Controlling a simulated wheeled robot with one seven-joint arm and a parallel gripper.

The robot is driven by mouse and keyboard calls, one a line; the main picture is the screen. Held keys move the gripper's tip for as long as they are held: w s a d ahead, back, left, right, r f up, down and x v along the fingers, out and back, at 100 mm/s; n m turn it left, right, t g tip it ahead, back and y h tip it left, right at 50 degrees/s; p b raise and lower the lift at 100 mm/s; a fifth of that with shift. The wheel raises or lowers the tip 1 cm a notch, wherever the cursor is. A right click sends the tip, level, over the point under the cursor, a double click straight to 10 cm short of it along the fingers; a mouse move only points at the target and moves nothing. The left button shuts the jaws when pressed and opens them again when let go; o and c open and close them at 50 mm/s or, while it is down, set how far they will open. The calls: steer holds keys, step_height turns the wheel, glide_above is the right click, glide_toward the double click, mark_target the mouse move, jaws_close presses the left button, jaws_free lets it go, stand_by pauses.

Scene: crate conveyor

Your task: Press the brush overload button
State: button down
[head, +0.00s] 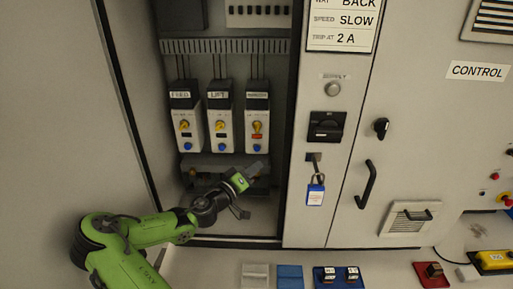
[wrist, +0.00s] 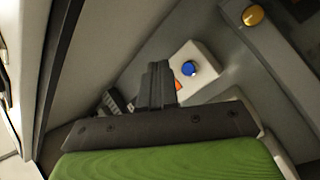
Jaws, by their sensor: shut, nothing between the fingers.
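The brush overload unit (head: 257,118) is the rightmost of three white-and-black units in the open cabinet in the head view; its label is blurred. It has a yellow knob, an orange-red patch and a blue button (head: 257,149) at its bottom. My gripper (head: 258,169) is shut and empty, just below this unit. In the wrist view its closed fingers (wrist: 157,82) point up, and a blue button (wrist: 188,68) on a pale block shows just right of them, with an orange bit partly hidden by the fingers. Contact with the button is not visible.
The feed unit (head: 186,115) and lift unit (head: 221,115) stand to the left, each with its own blue button. A grey terminal rail runs below them. The cabinet wall is close on the left. A blue padlock (head: 315,190) hangs on the panel to the right.

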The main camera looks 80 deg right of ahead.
steer(key=d, duration=0.2)
steer(key=w+d, duration=0.1)
steer(key=d, duration=0.2)
steer(key=shift+w+d, duration=0.1)
steer(key=shift+d, duration=0.05)
steer(key=shift+d, duration=0.1)
stand_by(1.8)
steer(key=shift+w+d, duration=0.1)
steer(key=shift+d, duration=0.2)
steer(key=shift+w+d+b, duration=0.1)
steer(key=shift+d+b, duration=0.2)
steer(key=shift+d, duration=0.1)
stand_by(0.5)
steer(key=shift+a, duration=0.1)
steer(key=shift+s+a+b, duration=0.2)
steer(key=shift+a+b, duration=0.15)
steer(key=shift+a, duration=0.35)
steer(key=shift+s+a+b, duration=0.2)
steer(key=shift+a+b, duration=0.1)
steer(key=shift+a, duration=0.5)
steer(key=shift+s+a+b, duration=0.15)
steer(key=shift+a+b, duration=0.15)
steer(key=shift+a, duration=0.55)
steer(key=shift+s+a+b, duration=0.2)
steer(key=shift+a+b, duration=0.1)
steer(key=shift+a, duration=0.5)
